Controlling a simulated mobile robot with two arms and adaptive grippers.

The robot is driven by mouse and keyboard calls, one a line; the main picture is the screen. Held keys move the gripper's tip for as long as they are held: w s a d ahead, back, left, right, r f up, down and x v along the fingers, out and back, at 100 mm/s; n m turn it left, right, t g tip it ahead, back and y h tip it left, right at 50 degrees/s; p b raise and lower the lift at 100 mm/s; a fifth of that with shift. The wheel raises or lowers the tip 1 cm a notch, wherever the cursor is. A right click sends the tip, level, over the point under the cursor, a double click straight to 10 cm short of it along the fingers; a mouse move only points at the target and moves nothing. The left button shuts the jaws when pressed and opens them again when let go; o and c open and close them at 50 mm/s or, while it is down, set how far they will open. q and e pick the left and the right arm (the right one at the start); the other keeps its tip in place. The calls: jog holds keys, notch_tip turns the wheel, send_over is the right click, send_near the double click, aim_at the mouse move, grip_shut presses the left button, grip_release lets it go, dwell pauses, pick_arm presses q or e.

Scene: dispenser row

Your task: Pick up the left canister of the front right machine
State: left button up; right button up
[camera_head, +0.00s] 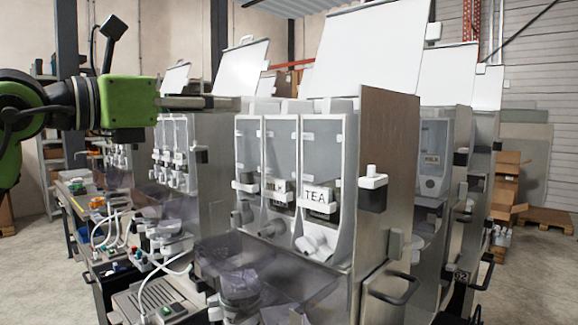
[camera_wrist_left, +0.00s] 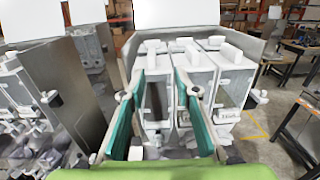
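The front right machine (camera_head: 388,190) holds three grey canisters side by side. The left canister (camera_head: 248,145) is at the left end of this row; the middle one carries a MILK label and the right one a TEA label. My left gripper (camera_head: 232,103) reaches in from the left at the height of the canister tops, its tips near the left canister's upper left edge. In the left wrist view the fingers (camera_wrist_left: 158,76) are spread open, and the left canister (camera_wrist_left: 156,102) shows in the gap between them. I cannot tell whether they touch it. My right gripper is not in view.
The machine's raised white lid (camera_head: 370,50) stands above the canisters. Another machine (camera_head: 180,140) stands behind to the left, under my left arm, and further machines stand to the right. A side table (camera_head: 65,195) with hoses is at left. Cardboard boxes (camera_head: 508,185) stand at right.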

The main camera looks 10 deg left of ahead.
aim_at(254, 104)
pick_arm(q)
jog(key=shift+y, duration=0.3)
jog(key=p+x, duration=0.1)
jog(key=x, duration=0.1)
jog(key=p+x, duration=0.1)
jog(key=x, duration=0.2)
jog(key=p+x, duration=0.1)
jog(key=x, duration=0.2)
jog(key=shift+w+a+r, duration=0.25)
jog(key=shift+a+r, duration=0.05)
jog(key=shift+r, duration=0.05)
jog(key=shift+w+d+r+p, duration=0.1)
jog(key=shift+w+d+p, duration=0.05)
jog(key=shift+w+p, duration=0.3)
jog(key=p+x, duration=0.2)
jog(key=x, duration=0.2)
jog(key=shift+w+p, duration=0.15)
jog(key=shift+p, duration=0.2)
jog(key=shift+w, duration=0.15)
grip_shut()
